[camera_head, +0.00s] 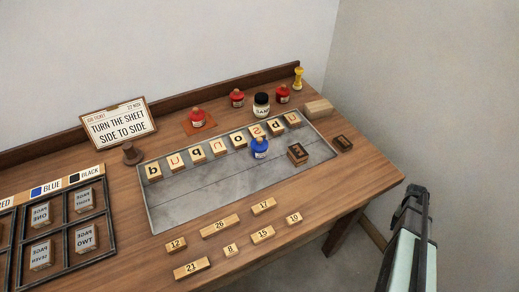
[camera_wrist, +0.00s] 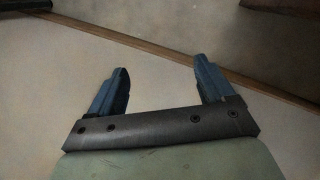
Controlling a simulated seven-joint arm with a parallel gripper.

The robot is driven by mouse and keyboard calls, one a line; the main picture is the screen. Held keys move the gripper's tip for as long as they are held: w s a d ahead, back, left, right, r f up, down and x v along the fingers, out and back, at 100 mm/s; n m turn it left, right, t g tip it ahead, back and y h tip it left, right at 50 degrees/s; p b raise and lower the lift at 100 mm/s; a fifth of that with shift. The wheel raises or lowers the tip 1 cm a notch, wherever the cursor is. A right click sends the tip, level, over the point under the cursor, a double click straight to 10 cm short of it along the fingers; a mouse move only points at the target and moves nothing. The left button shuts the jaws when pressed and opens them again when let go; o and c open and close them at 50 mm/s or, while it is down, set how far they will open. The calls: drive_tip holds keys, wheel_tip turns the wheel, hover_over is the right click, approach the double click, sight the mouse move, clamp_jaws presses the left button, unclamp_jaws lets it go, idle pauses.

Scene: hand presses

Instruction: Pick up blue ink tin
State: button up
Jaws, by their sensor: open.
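The blue ink tin (camera_head: 260,149) stands upright on the grey slab (camera_head: 190,210), just in front of the row of letter blocks. It has a pale label and a knob on top. My gripper (camera_wrist: 160,82) is open and empty in the wrist view, its two blue fingers apart over a bare pale surface. In the head view my arm is at the lower right, off the table's right end and well away from the tin. The fingertips cannot be made out clearly there.
Red tins (camera_head: 237,98) and a dark jar (camera_head: 261,105) stand behind the slab. A dark block (camera_head: 297,153) sits right of the blue tin. Numbered wooden blocks (camera_head: 219,227) lie in front. A compartment tray (camera_head: 62,228) is at left, a sign (camera_head: 118,124) at the back.

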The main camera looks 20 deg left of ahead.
drive_tip(key=w+d+r+t+h, duration=0.1)
drive_tip(key=w+r+t+h, duration=0.15)
drive_tip(key=w+r, duration=1.1)
drive_tip(key=w+a+r+n+t, duration=0.1)
drive_tip(key=w+a+r+n, duration=0.1)
drive_tip(key=a+r, duration=0.5)
drive_tip(key=w+a+r+n+t, duration=0.2)
drive_tip(key=a+r, duration=0.3)
drive_tip(key=r, duration=0.5)
wheel_tip(320, 180, up, 16)
drive_tip(key=n+g+y, duration=0.2)
drive_tip(key=n+y, duration=0.4)
drive_tip(key=n, duration=0.5)
hover_over(260, 141)
drive_tip(key=shift+w+a+f, duration=0.1)
drive_tip(key=shift+w+f, duration=0.05)
drive_tip(key=shift+f, duration=2)
drive_tip(key=shift+w+a+f, duration=0.1)
drive_tip(key=shift+w+f, duration=0.1)
drive_tip(key=shift+f, duration=1.95)
drive_tip(key=shift+w+a+f, duration=0.1)
drive_tip(key=shift+w+f, duration=0.05)
drive_tip(key=shift+f, duration=2)
